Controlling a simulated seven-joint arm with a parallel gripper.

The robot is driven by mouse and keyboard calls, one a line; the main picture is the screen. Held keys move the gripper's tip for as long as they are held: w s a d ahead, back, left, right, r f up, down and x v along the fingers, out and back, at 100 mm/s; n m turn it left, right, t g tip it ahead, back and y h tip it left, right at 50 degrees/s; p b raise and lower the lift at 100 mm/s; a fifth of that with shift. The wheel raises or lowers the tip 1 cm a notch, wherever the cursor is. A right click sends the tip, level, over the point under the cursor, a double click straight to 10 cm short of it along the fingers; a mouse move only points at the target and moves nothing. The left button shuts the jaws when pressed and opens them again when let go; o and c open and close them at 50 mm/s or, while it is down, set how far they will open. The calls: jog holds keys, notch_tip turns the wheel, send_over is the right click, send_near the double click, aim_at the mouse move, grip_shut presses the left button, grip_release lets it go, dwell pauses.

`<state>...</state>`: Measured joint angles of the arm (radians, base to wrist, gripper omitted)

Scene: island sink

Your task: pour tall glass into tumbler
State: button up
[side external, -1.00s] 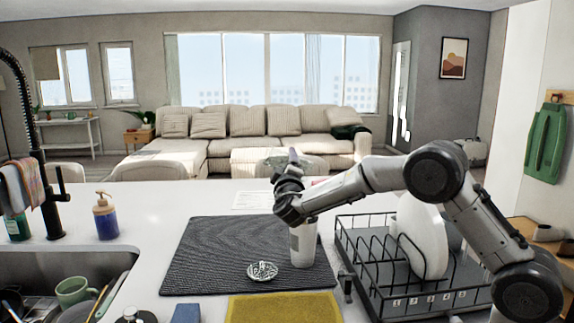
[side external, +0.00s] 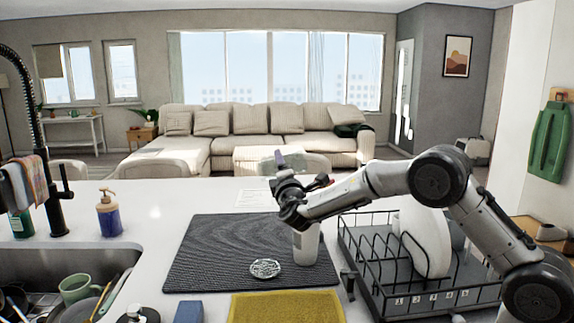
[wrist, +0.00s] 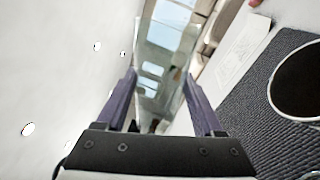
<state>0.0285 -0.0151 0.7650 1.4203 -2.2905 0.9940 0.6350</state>
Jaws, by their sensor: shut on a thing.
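My gripper (side external: 280,160) is above the dark mat in the side view, over and slightly left of the white tumbler (side external: 306,248). In the wrist view my gripper (wrist: 165,100) has its two purple fingers closed on the sides of the clear tall glass (wrist: 163,65). The glass is hard to make out in the side view, so its exact tilt there cannot be told. The tumbler stands upright on the mat. In the wrist view the tumbler (wrist: 303,82) shows its open, dark inside at the right edge, apart from the glass.
A black dish rack (side external: 385,270) with a white plate stands close on the right. A yellow cloth (side external: 285,308) lies in front. The sink (side external: 30,262) is at left.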

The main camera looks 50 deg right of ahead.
jog(key=n, duration=0.3)
jog(key=r+n+y, duration=0.1)
jog(key=shift+s+d+n, duration=0.3)
jog(key=shift+n, duration=0.1)
jog(key=shift+s+d+r+n+t+y, duration=0.1)
jog(key=shift+s+n+t+y, duration=0.05)
jog(key=shift+n, duration=0.45)
jog(key=shift+s+d+r+n+t+y, duration=0.1)
jog(key=shift+n+t+y, duration=0.05)
jog(key=shift+n, duration=0.45)
jog(key=s+d+r+n, duration=0.1)
jog(key=n, duration=0.1)
jog(key=s+d+r+n, duration=0.1)
jog(key=n, duration=0.1)
jog(key=s+d+r+n, duration=0.1)
jog(key=n, duration=0.2)
jog(key=shift+s+d+r+y, duration=0.15)
jog(key=shift+s+r+y, duration=0.1)
jog(key=shift+y, duration=0.15)
jog(key=shift+s+d+r+n+g, duration=0.1)
jog(key=shift+d+r+n+g, duration=0.1)
jog(key=shift+n+g, duration=0.25)
jog(key=shift+s+d+n, duration=0.1)
jog(key=shift+d+n, duration=0.05)
jog(key=shift+n, duration=0.4)
